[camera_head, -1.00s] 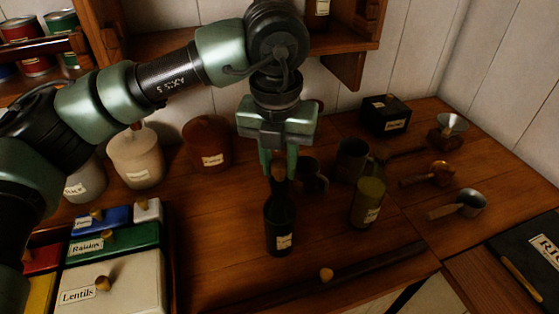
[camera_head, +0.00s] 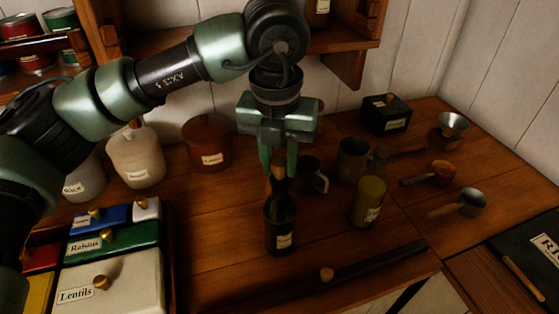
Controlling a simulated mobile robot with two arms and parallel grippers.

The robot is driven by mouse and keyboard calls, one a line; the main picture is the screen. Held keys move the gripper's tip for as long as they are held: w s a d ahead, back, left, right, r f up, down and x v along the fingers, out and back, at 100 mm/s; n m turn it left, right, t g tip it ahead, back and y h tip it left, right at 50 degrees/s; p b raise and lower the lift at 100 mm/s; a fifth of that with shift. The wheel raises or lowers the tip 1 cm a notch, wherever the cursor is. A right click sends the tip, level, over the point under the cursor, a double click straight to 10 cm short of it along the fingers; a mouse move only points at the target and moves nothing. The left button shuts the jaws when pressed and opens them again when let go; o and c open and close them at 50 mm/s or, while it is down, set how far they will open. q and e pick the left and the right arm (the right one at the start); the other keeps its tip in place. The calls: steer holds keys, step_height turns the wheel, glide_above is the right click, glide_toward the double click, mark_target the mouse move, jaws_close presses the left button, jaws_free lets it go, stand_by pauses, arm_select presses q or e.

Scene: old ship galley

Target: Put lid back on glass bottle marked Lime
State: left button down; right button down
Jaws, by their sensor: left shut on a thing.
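A dark green glass bottle (camera_head: 281,222) stands upright on the wooden counter, with a small pale label whose text is too small to read. My left gripper (camera_head: 278,168) points straight down above it. Its green fingers are shut on a brown cork-like lid (camera_head: 278,173), which is at the bottle's mouth. I cannot tell whether the lid sits in the neck or only touches it. My right gripper is not in view.
Labelled boxes (camera_head: 110,280) fill the front left. Scoops (camera_head: 470,203) lie at right.

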arm_select(q)
steer(key=shift+b, duration=0.3)
stand_by(0.4)
steer(key=shift+f+b, duration=0.2)
steer(key=shift+b, duration=0.6)
stand_by(1.2)
steer(key=c, duration=0.6)
jaws_free()
steer(key=shift+o, duration=0.2)
steer(key=shift+r+p, duration=1.75)
steer(key=shift+r, duration=1.8)
